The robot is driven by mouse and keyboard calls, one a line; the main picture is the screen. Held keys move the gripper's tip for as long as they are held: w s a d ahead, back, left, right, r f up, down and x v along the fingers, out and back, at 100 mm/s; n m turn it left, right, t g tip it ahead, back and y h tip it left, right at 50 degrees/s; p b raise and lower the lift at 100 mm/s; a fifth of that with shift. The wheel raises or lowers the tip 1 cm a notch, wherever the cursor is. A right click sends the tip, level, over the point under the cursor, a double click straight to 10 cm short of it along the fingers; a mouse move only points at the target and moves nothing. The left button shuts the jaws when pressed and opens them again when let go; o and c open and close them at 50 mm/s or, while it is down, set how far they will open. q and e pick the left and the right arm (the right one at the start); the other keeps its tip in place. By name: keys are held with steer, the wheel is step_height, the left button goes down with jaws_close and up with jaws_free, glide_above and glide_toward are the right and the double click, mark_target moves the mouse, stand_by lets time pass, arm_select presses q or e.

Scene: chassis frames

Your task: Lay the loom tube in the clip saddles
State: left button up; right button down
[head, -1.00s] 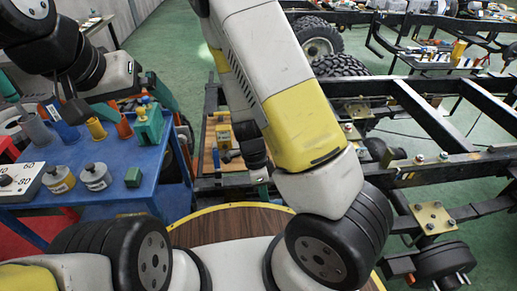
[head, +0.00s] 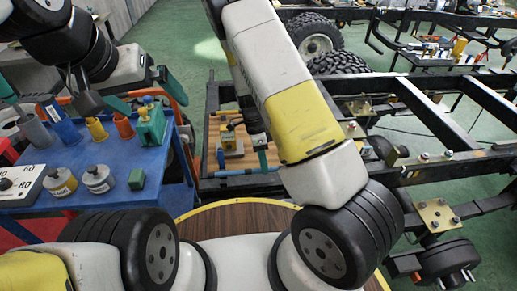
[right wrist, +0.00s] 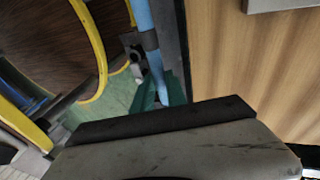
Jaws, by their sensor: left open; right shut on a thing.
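The light blue loom tube (right wrist: 146,28) runs down through the right wrist view and ends between the teal fingers of my right gripper (right wrist: 165,92). In the head view the tube (head: 243,172) lies roughly level along the near edge of the wooden board. My right gripper (head: 263,160) is shut on it there, partly hidden by my arm. A dark bracket (right wrist: 148,41) meets the tube in the right wrist view; I cannot tell whether it is a clip saddle or whether the tube sits in it.
The blue table (head: 115,150) at left holds several coloured cups, grey pots (head: 98,179) and a teal block (head: 151,124). The black chassis frame (head: 430,105) fills the right. A round wooden top (head: 235,217) is close in front.

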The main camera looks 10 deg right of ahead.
steer(key=shift+w+f, duration=0.3)
steer(key=shift+f, duration=1.5)
steer(key=c, duration=1.3)
jaws_free()
steer(key=shift+f, duration=0.1)
steer(key=shift+c, duration=0.2)
